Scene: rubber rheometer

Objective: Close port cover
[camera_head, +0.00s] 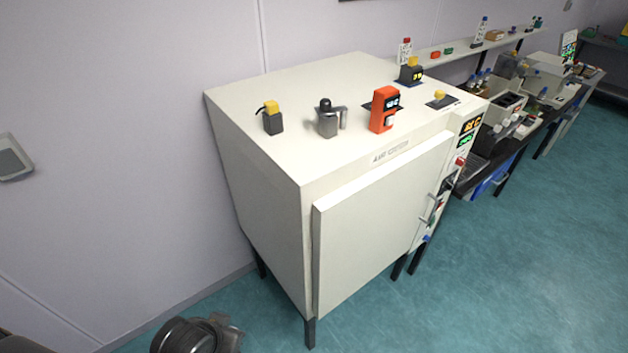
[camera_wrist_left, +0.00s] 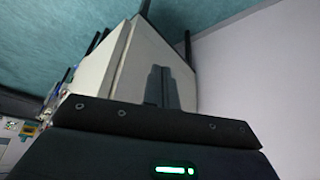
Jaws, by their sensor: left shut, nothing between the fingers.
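I cannot tell for certain which part is the port cover. On top of the white cabinet (camera_head: 288,82) lies a flat dark plate with a yellow knob (camera_head: 440,97), near the right edge. A grey metal piece with a black cap and side handle (camera_head: 327,119) also stands there. My left gripper (camera_wrist_left: 163,70) is shut and empty in the left wrist view, its dark fingers seen against the cabinet (camera_wrist_left: 122,62), which appears upside down. No contact shows. A dark part of my arm shows at the bottom left of the head view. My right gripper is not in view.
A black block with a yellow top (camera_head: 272,118), an orange device (camera_head: 383,109) and another black-and-yellow unit (camera_head: 411,71) share the cabinet top. The cabinet door (camera_head: 375,225) is shut. A bench with instruments (camera_head: 505,110) extends right. The floor (camera_head: 510,260) in front is clear.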

